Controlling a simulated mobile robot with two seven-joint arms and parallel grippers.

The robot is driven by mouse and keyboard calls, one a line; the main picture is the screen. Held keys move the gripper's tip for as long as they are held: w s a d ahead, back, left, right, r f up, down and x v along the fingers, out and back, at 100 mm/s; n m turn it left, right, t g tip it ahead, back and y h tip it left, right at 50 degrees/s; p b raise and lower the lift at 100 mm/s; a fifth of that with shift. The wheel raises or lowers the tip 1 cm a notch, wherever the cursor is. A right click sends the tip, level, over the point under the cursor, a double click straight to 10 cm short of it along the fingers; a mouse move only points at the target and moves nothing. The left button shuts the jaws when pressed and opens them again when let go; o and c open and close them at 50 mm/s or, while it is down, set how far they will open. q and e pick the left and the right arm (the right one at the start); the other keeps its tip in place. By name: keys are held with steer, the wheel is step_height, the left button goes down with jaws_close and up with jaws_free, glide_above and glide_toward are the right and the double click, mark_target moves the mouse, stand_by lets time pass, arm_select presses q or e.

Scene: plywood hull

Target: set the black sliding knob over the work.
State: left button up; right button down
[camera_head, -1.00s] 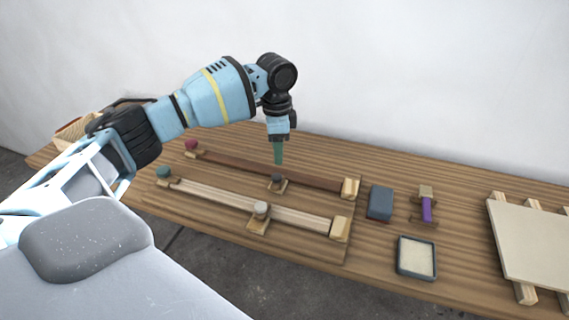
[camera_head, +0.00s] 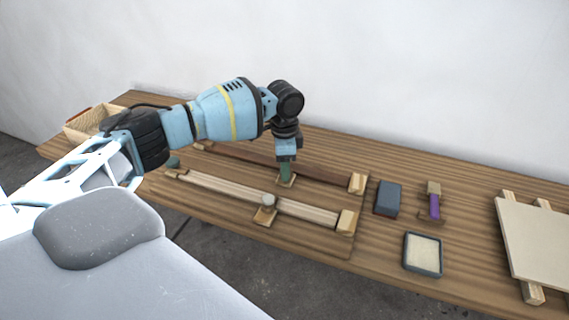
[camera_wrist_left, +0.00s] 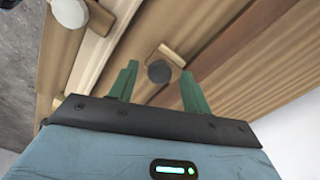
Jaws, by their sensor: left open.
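In the head view my left gripper (camera_head: 285,175) points down at that slider and hides the knob, with part of the block (camera_head: 287,183) showing below. In the left wrist view the open green fingers (camera_wrist_left: 159,76) stand to either side of the knob, apart from it. I cannot tell the exact height of the fingertips. My right gripper is in neither view.
A pale rail (camera_head: 235,195) with a white-knobbed slider (camera_head: 268,200) runs in front. A blue-grey block (camera_head: 388,198), a purple-handled tool (camera_head: 434,205), a shallow tray (camera_head: 423,254) and a pale board (camera_head: 535,240) lie to the right. A basket (camera_head: 85,122) stands at the far left.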

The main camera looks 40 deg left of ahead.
arm_select(q)
jaws_close()
steer(key=shift+w+a+f+b, duration=0.1)
steer(key=shift+w+b, duration=0.1)
steer(key=shift+w, duration=0.25)
steer(key=shift+w+a+f+b, duration=0.1)
steer(key=shift+w+b, duration=0.1)
steer(key=shift+w, duration=0.25)
steer(key=shift+w+a+r, duration=0.1)
steer(key=shift+w+a, duration=0.05)
steer(key=shift+w, duration=0.4)
steer(key=shift+r, duration=0.1)
jaws_free()
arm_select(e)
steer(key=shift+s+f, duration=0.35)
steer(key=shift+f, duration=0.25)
